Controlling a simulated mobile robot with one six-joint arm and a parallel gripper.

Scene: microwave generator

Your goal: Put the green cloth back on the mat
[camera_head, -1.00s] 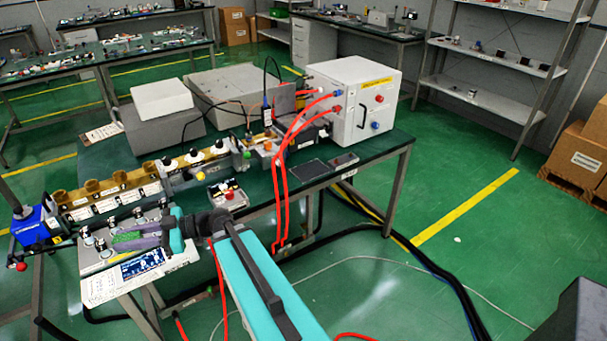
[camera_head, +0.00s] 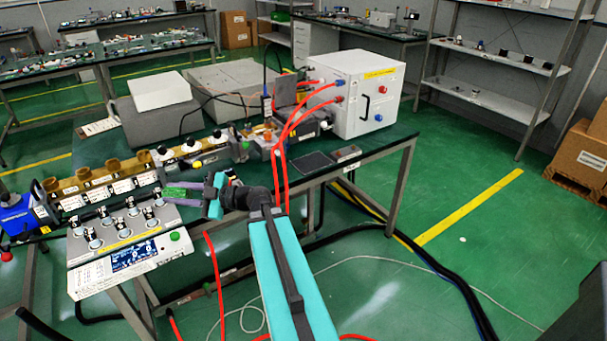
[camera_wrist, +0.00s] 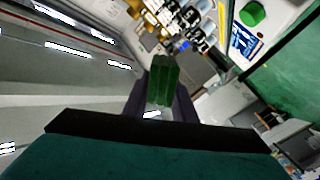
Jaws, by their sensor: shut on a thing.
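The green cloth (camera_head: 175,191) is a small green folded bundle between the fingertips of my gripper (camera_head: 181,195). My gripper is shut on it and points left, above the back right part of the grey control box. In the wrist view the green cloth (camera_wrist: 162,86) stands upright between the two dark fingers of my gripper (camera_wrist: 162,95). A flat dark mat (camera_head: 313,161) lies bare on the green bench, right of my gripper and in front of the white cabinet.
The control box (camera_head: 128,259) has several knobs and a screen. A rail with white valves (camera_head: 165,156) runs behind my gripper. Red hoses (camera_head: 283,172) rise from the floor to the white cabinet (camera_head: 355,95), between my gripper and the mat. A small device (camera_head: 347,152) sits right of the mat.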

